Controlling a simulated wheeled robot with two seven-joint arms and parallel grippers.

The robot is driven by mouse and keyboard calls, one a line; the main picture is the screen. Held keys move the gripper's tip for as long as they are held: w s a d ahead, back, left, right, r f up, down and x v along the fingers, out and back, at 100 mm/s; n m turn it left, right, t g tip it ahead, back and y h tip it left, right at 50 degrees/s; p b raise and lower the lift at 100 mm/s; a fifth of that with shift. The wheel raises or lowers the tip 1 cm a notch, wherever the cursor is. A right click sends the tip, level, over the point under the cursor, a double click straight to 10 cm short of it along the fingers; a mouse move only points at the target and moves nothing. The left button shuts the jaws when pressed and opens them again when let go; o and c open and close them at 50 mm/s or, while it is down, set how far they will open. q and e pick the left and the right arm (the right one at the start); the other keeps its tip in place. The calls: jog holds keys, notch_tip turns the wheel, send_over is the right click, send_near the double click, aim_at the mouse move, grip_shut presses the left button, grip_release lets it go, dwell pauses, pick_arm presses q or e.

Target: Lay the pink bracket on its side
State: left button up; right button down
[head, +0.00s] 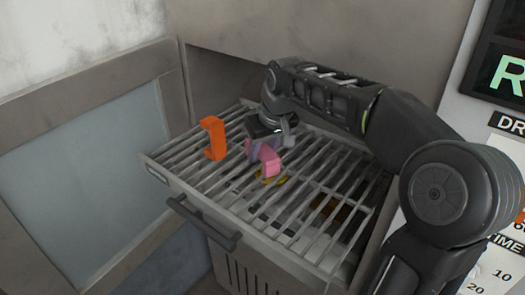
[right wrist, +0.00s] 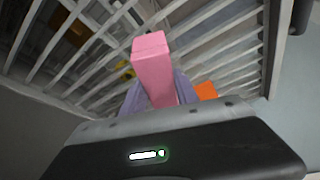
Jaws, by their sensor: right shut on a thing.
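The pink bracket (head: 268,160) is at my right gripper (head: 255,148), just above or touching the slatted rack; I cannot tell which. In the right wrist view the pink bracket (right wrist: 152,68) sticks out from between the two purple-grey fingers of the right gripper (right wrist: 155,98), which is shut on it. The fingers hide its lower part. My left gripper is not in view.
An orange bracket (head: 213,138) stands upright on the slatted rack (head: 215,185), left of the pink one. A yellow thing (head: 272,179) shows below the slats. The rack's front has a dark handle (head: 203,222). The right part of the rack is clear.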

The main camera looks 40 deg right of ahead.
jog(key=shift+f, duration=0.55)
jog(key=shift+f, duration=0.1)
jog(key=shift+f, duration=0.15)
jog(key=c, duration=0.9)
grip_release()
jog(key=shift+r, duration=0.2)
jog(key=shift+r, duration=0.15)
jog(key=b+v, duration=0.1)
jog(key=v, duration=1.1)
jog(key=shift+s, duration=0.1)
